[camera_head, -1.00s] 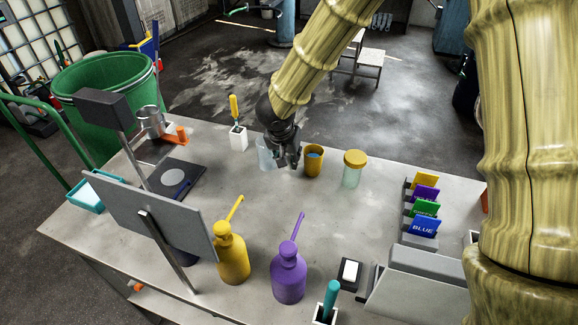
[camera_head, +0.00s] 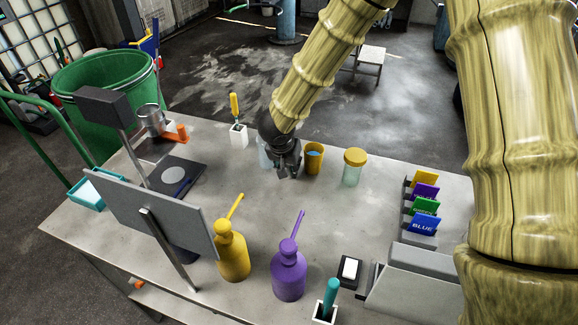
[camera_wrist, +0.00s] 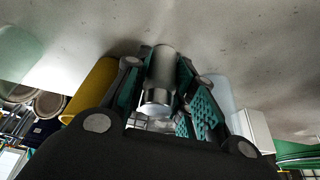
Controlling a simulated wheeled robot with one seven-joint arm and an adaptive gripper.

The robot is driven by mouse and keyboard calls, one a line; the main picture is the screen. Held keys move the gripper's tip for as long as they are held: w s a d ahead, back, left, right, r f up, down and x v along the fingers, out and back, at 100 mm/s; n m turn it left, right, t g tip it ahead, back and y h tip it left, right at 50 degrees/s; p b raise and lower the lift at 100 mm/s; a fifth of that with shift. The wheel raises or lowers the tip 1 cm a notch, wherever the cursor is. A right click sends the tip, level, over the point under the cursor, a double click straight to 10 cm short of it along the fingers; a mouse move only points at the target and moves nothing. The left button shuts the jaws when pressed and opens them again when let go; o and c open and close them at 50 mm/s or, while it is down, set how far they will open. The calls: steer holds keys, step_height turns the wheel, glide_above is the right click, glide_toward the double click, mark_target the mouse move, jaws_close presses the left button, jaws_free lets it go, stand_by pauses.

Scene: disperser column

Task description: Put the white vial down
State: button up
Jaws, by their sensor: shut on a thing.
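My gripper (camera_head: 287,174) is low over the grey table, just in front of the gap between a clear beaker (camera_head: 265,155) and an amber cup (camera_head: 314,158). In the wrist view my gripper (camera_wrist: 165,95) has its teal-padded fingers on both sides of a small pale, shiny cylinder, the white vial (camera_wrist: 162,68). The gripper is shut on it. The vial's far end is close to the tabletop; I cannot tell whether it touches. In the head view the vial is hidden by the gripper.
A yellow-lidded jar (camera_head: 354,167) stands right of the cup. A white holder (camera_head: 239,136) with a yellow-handled tool stands left. Yellow (camera_head: 232,255) and purple (camera_head: 289,272) bottles stand nearer. The table's middle (camera_head: 330,215) is clear.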

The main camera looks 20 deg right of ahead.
steer(key=o, duration=1)
steer(key=shift+r, duration=0.1)
